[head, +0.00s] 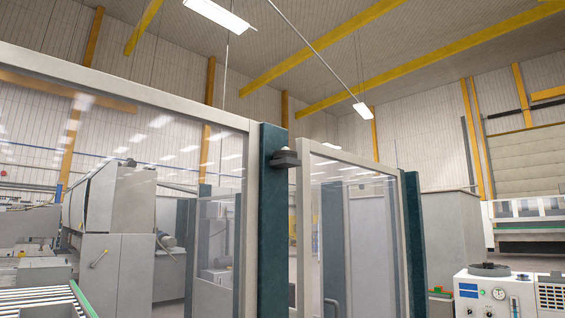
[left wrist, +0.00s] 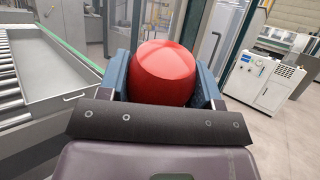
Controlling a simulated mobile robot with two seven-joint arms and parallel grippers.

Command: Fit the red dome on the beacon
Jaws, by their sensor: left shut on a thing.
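The red dome (left wrist: 165,72) shows large in the left wrist view. My left gripper (left wrist: 163,80) is shut on it, with one dark blue finger on each side. The dome's underside is hidden behind the dark bar of the gripper. In the head view, a dark bracket (head: 285,159) with a small pale top, which looks like the beacon base, sticks out near the top of the teal post (head: 271,220). No red dome shows on it. Neither gripper shows in the head view, and my right gripper is in no view.
Glazed fence panels with pale frames (head: 245,215) stand on both sides of the teal post. A white cabinet with gauges (head: 487,300) stands at the lower right. A roller conveyor (head: 35,302) is at the lower left. Grey floor (left wrist: 245,125) is open at the right in the wrist view.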

